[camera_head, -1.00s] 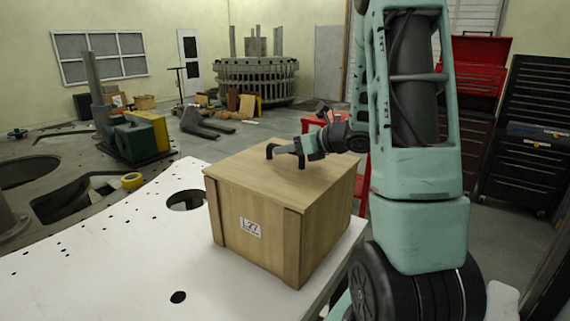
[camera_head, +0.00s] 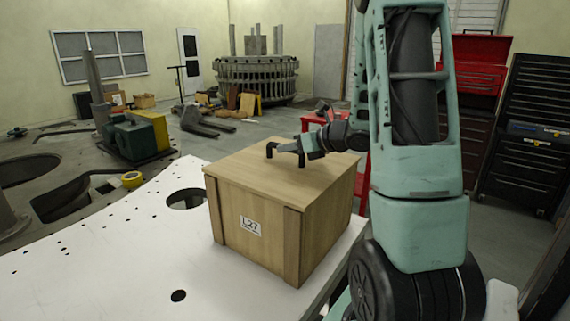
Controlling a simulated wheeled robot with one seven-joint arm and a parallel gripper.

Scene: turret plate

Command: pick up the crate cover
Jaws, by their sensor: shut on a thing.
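The wooden crate (camera_head: 276,232) stands on the white plate, with a label reading L27 on its front. Its cover (camera_head: 240,162) is the flat wooden top and lies on the crate with no clear gap. A dark handle (camera_head: 270,149) stands up from the middle of the cover. My gripper (camera_head: 284,148) reaches in from the right, low over the cover, and is shut on the handle. The fingertips are small in this view, and my arm hides part of the right side behind the crate.
The white plate (camera_head: 150,245) has round holes and free room left of the crate. A red tool cabinet (camera_head: 474,75) and a dark one (camera_head: 530,130) stand at the right.

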